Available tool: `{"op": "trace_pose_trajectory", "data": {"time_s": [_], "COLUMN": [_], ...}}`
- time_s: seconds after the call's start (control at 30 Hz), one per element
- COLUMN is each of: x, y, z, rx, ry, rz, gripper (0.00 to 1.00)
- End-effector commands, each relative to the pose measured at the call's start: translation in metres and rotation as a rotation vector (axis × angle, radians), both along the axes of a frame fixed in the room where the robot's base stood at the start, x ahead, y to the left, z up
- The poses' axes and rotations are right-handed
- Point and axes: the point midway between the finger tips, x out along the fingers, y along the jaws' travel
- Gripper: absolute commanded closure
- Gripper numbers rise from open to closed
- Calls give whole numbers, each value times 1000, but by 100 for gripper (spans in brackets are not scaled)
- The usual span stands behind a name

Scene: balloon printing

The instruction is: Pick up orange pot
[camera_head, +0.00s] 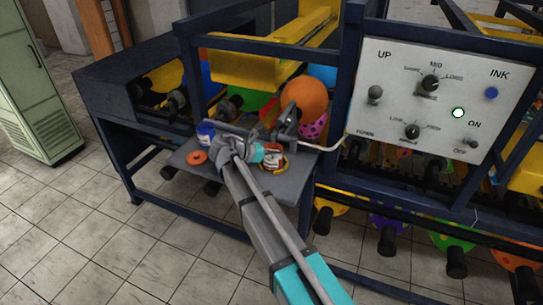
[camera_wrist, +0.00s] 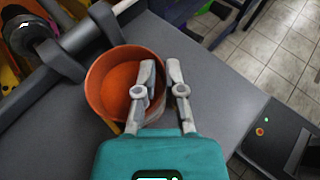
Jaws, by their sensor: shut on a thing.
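The orange pot (camera_wrist: 96,88) is a round open container with orange inside, left of centre in the wrist view. My gripper (camera_wrist: 161,68) is shut on its right wall, one finger inside the rim and the other outside. In the head view my gripper (camera_head: 272,151) is at the pot (camera_head: 273,166), on the right part of the small grey shelf (camera_head: 228,182). The gripper partly covers the pot there. I cannot tell whether the pot's base touches the shelf.
A blue-and-white pot (camera_head: 205,133) and a flat orange round piece (camera_head: 196,157) are on the shelf's left. The printing machine's dark frame, an orange balloon (camera_head: 304,98) and a control panel (camera_head: 435,100) stand close behind and right. Tiled floor is open in front.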

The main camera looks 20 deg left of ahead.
Motion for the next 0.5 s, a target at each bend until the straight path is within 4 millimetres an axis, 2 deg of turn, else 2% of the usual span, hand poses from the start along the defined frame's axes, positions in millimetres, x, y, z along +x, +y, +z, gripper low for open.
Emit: {"op": "trace_pose_trajectory", "data": {"time_s": [0.27, 0.5], "x": [0, 0], "y": [0, 0], "z": [8, 26], "rx": [-1, -1], "ry": [-1, -1], "rz": [0, 0], "gripper": [100, 100]}}
